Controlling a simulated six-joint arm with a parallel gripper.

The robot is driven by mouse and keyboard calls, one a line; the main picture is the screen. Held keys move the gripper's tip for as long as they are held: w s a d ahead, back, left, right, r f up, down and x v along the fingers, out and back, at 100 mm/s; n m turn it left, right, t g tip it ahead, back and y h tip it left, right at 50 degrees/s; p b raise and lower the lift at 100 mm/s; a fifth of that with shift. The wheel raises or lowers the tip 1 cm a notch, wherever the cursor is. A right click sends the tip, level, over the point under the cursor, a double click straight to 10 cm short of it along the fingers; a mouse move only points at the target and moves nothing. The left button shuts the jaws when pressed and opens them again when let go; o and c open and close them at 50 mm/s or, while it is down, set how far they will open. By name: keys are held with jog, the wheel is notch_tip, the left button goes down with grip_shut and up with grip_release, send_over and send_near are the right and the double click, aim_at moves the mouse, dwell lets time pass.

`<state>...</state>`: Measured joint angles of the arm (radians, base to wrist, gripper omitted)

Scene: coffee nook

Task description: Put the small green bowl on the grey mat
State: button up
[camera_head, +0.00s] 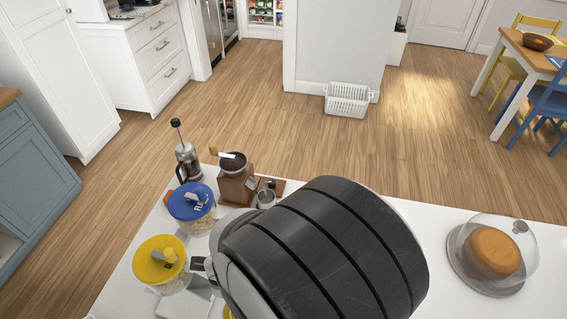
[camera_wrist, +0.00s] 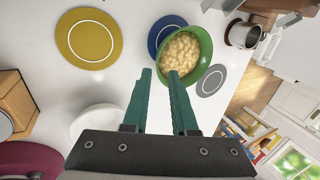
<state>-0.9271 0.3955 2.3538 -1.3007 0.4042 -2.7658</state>
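The green bowl (camera_wrist: 207,48) is in the wrist view, filled with beige pieces, and overlaps the blue plate (camera_wrist: 157,31). I cannot tell if it rests on that plate. The round grey mat (camera_wrist: 211,80) with a pale ring lies just to the bowl's lower right, with nothing on it. My gripper (camera_wrist: 160,72) has teal fingers standing apart at the bowl's near left edge. The right fingertip overlaps the bowl and the left one is just outside it; contact is unclear. In the head view my dark arm hides the gripper, bowl and mat.
A yellow plate (camera_wrist: 88,38) and a white dish (camera_wrist: 96,121) are left of my fingers. A metal pot (camera_wrist: 243,35) stands right of the bowl. In the head view, jars (camera_head: 191,204), a grinder (camera_head: 237,184) and a domed cake (camera_head: 492,253) stand on the white counter.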

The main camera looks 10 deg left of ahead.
jog(key=x, duration=0.7)
grip_shut()
jog(key=shift+s, duration=0.1)
dwell(1.2)
